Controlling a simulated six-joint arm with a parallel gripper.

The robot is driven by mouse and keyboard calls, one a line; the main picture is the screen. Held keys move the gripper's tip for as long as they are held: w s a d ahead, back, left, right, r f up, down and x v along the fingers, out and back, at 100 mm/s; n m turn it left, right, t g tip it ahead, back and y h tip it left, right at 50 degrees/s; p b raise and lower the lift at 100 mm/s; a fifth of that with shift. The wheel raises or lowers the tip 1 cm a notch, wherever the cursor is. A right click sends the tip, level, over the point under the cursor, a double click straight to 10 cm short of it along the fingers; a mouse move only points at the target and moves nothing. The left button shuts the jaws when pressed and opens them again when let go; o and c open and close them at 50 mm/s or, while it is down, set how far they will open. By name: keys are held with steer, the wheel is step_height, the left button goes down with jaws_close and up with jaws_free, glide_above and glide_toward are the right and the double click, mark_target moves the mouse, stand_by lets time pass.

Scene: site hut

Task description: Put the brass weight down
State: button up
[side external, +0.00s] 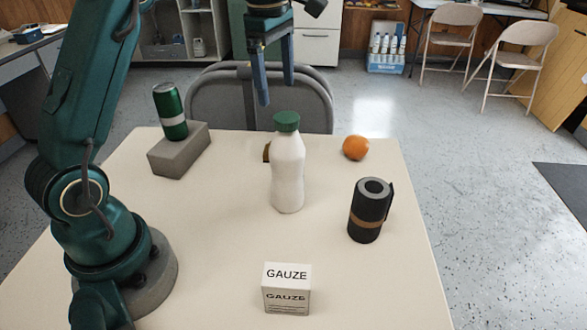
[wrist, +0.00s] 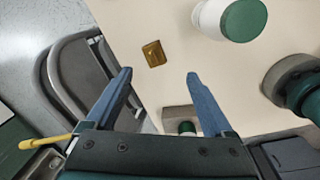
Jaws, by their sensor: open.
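The brass weight (wrist: 154,53) is a small gold-brown block standing on the cream table near its edge in the wrist view. In the side view only a sliver of the brass weight (side external: 266,153) shows, the rest hidden behind the white bottle. My gripper (side external: 277,95) is open and empty, raised above the far part of the table. In the wrist view its blue fingers (wrist: 159,76) are spread wide, with the weight beyond the fingertips and apart from them.
A white bottle with green cap (side external: 288,175) stands in front of the weight. A green can (side external: 170,112) stands on a grey block (side external: 178,158). An orange (side external: 356,148), a black cylinder (side external: 369,212) and a gauze box (side external: 287,290) are around. A chair (side external: 262,106) stands behind the table (side external: 215,235).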

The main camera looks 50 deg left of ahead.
steer(key=s+d+r+m+t, duration=0.3)
steer(key=s+d+m, duration=0.4)
steer(key=s+m, duration=0.4)
steer(key=s+d+f+m+t, duration=0.1)
steer(key=s+d+f+m, duration=0.2)
steer(key=m, duration=0.7)
steer(key=s+f, duration=0.2)
steer(key=s, duration=0.2)
steer(key=shift+s+d+m, duration=0.2)
steer(key=shift+s+m, duration=0.1)
steer(key=shift+s, duration=0.1)
